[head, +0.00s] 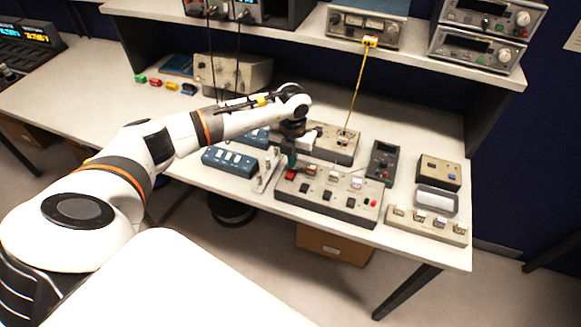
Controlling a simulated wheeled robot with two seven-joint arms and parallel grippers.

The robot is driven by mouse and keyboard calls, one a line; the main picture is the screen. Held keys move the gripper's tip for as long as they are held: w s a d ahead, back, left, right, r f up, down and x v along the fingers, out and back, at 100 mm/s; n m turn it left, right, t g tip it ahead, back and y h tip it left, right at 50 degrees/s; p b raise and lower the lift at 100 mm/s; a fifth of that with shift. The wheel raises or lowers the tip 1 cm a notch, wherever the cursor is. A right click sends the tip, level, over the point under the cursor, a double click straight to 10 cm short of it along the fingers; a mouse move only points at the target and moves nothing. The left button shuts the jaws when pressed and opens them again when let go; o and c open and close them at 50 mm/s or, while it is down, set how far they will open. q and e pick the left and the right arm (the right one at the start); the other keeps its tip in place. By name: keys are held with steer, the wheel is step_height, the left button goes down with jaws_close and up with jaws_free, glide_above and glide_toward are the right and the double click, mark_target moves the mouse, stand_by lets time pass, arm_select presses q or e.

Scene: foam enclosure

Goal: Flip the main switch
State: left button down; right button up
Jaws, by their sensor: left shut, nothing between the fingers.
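A grey control box (328,192) lies on the bench with a row of switches and buttons on its top. A red switch (291,175) sits at its far left corner, and a red button (374,203) at its right end. I cannot tell from the picture which one is the main switch. My left gripper (292,164) is shut and empty, pointing down just above the red switch. I cannot tell whether it touches it. The fingers partly cover the area behind them. My right gripper is not in view.
A metal lever-like fixture (268,172) and a blue switch box (229,161) lie left of the control box. A handheld meter (382,160) and a small tan box (438,172) stand to the right. A shelf (420,58) with instruments overhangs the back, and a yellow cable (356,88) hangs down.

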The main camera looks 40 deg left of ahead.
mark_target(292, 171)
arm_select(q)
step_height(292, 171, up, 5)
steer(key=p, duration=0.2)
steer(key=shift+f+p, duration=0.1)
steer(key=shift+p, duration=0.2)
stand_by(0.3)
